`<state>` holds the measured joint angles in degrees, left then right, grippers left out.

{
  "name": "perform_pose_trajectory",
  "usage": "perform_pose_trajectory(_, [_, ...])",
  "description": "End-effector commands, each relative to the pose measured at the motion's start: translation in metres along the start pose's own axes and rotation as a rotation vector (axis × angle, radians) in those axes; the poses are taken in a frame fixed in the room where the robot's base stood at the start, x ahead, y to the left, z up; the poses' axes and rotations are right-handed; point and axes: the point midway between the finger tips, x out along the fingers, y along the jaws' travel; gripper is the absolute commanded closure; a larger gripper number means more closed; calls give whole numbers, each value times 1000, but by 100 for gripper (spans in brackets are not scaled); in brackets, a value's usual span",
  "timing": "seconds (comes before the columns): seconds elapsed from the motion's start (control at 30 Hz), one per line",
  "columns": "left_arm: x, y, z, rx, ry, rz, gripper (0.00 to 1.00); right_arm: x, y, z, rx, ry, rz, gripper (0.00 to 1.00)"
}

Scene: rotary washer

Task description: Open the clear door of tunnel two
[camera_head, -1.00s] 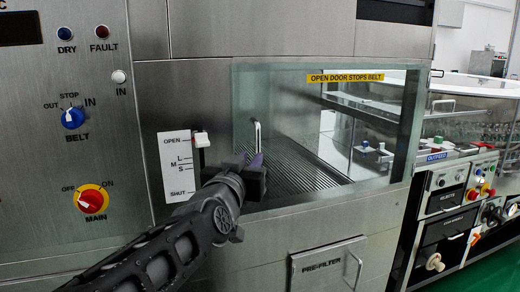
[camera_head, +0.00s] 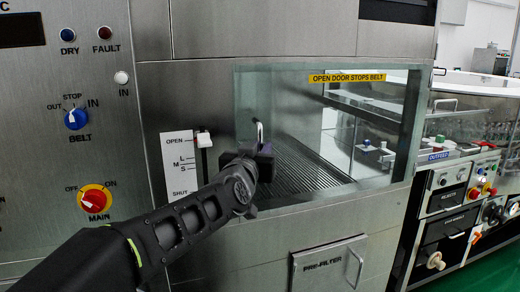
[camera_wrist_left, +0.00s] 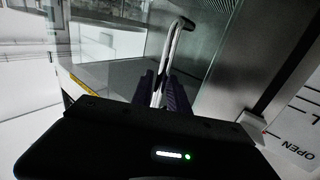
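The clear door (camera_head: 300,130) of the tunnel is a glass panel with a yellow "OPEN DOOR STOPS BELT" strip, and it looks closed. Its upright metal handle (camera_head: 260,131) is at the left of the glass. My left gripper (camera_head: 256,154) is at the handle's lower part, its fingertips hidden by the gripper body in the head view. In the left wrist view the purple fingers (camera_wrist_left: 161,92) lie close on both sides of the handle (camera_wrist_left: 172,50) and look shut on it. My right gripper is not in view.
A slider panel marked OPEN, L, M, S, SHUT (camera_head: 181,165) is just left of the door. BELT (camera_head: 76,119) and MAIN (camera_head: 95,199) knobs are further left. A PRE-FILTER drawer (camera_head: 328,266) is below. A ribbed belt (camera_head: 300,170) shows behind the glass.

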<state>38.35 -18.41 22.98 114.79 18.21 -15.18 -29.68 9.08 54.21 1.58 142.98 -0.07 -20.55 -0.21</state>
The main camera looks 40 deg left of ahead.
Motion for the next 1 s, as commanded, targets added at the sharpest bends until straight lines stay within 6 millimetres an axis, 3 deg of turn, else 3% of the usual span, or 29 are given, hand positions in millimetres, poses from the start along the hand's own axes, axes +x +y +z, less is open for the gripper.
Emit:
perform_pose_trajectory(0.23, [0,0,0,0,0,0,100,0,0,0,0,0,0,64])
perform_pose_trajectory(1.0, [0,0,0,0,0,0,100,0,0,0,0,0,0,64])
